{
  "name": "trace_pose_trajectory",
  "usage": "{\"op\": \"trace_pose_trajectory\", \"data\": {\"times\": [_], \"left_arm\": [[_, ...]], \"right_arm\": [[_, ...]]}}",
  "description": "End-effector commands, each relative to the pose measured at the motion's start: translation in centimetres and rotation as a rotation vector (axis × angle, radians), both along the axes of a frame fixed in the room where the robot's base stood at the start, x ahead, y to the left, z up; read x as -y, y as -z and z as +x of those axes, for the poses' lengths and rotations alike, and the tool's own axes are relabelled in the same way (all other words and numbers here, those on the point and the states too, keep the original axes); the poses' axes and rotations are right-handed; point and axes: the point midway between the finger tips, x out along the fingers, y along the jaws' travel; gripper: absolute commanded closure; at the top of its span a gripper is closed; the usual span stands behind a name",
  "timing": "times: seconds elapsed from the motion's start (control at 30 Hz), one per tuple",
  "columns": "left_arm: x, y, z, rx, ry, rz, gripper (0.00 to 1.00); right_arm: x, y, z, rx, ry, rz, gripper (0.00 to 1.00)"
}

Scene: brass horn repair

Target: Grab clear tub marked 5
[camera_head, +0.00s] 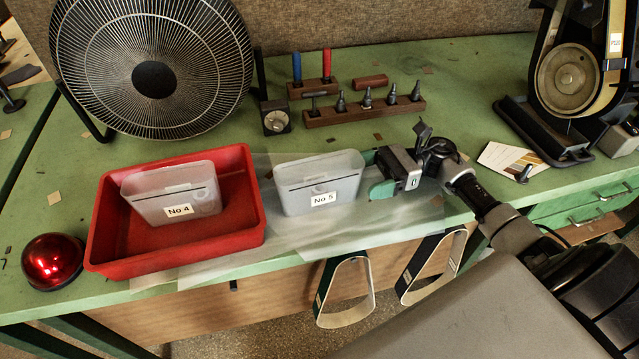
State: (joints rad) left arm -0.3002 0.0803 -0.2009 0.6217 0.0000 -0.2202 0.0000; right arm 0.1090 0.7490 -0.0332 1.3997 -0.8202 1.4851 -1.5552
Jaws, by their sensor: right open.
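The clear tub marked No 5 (318,184) stands upright on a translucent sheet on the green bench, right of the red tray. A similar clear tub marked No 4 (172,192) sits inside the red tray (105,262). My right gripper (374,173) is at the right side of the No 5 tub, its green-padded fingers open. One finger shows near the tub's upper right edge and one in front of it; whether they touch it I cannot tell. My left gripper is not in view.
A red dome (53,261) is left of the tray. A large fan (154,75) and a wooden rack of metal tips (365,110) stand behind. Sanding belts (345,292) hang at the front edge. A belt machine (570,80) is at the right.

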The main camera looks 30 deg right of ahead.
Motion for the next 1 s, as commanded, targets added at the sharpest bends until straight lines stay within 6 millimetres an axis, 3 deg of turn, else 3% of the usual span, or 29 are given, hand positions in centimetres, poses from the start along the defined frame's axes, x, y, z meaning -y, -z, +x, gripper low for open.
{"op": "trace_pose_trajectory", "data": {"times": [0.3, 0.6, 0.93, 1.0], "left_arm": [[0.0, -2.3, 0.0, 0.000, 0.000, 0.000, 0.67], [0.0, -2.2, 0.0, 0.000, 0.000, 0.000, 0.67], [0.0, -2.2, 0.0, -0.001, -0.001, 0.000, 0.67], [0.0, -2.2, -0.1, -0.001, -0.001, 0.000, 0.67]], "right_arm": [[-4.7, -0.3, 0.9, 0.001, 0.000, 0.003, 0.15], [-5.1, -0.1, 0.9, 0.000, 0.000, 0.001, 0.15], [-5.1, -0.1, 0.9, 0.000, 0.000, 0.001, 0.66], [-5.1, -0.1, 0.9, 0.001, 0.000, 0.002, 0.67]]}}
